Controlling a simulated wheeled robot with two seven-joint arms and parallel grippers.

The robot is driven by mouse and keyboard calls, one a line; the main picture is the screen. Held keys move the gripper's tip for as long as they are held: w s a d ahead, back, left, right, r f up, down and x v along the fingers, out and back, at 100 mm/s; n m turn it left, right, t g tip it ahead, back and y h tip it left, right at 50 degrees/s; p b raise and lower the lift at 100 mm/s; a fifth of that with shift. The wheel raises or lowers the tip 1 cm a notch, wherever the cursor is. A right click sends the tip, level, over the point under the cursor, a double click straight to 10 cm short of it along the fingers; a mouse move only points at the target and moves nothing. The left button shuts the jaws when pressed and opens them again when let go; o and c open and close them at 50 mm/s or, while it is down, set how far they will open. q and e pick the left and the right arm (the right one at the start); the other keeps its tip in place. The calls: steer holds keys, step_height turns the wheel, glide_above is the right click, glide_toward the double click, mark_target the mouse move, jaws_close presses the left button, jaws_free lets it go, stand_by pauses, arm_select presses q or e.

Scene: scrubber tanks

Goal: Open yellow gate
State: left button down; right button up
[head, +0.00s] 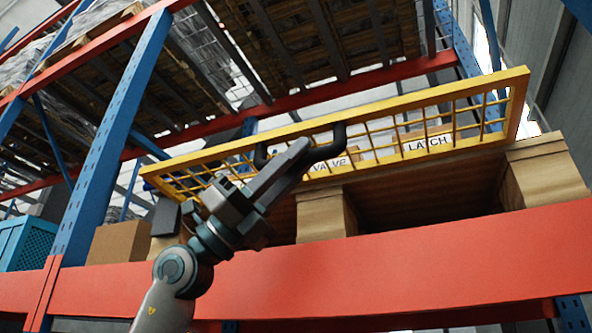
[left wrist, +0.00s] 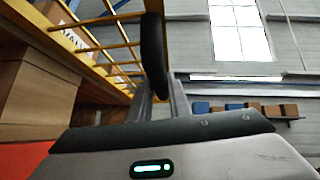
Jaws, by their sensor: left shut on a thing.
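The yellow gate (head: 400,104) is a long mesh frame across a rack bay in the head view. It looks tilted, its upper rail leaning toward me. A dark curved handle (head: 340,137) is on its front, left of the frame's right half. My left gripper (head: 300,150) reaches up from below and is shut on the handle; its fingertips partly hide the bar. In the left wrist view the handle (left wrist: 153,55) rises between the two fingers (left wrist: 162,97), with yellow mesh (left wrist: 98,47) to its left. My right gripper is not in view.
Boxes labelled LATCH (head: 427,142) and VALVE (head: 328,165) show behind the mesh. A red beam (head: 430,265) runs below, and a blue upright (head: 110,140) stands left. A cardboard box (head: 119,242) and a teal crate (head: 22,243) sit at the left. Loaded pallets are overhead.

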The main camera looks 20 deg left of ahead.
arm_select(q)
steer(key=shift+w, duration=0.1)
steer(key=c, duration=1.6)
jaws_free()
steer(key=shift+c, duration=0.2)
steer(key=shift+f, duration=0.15)
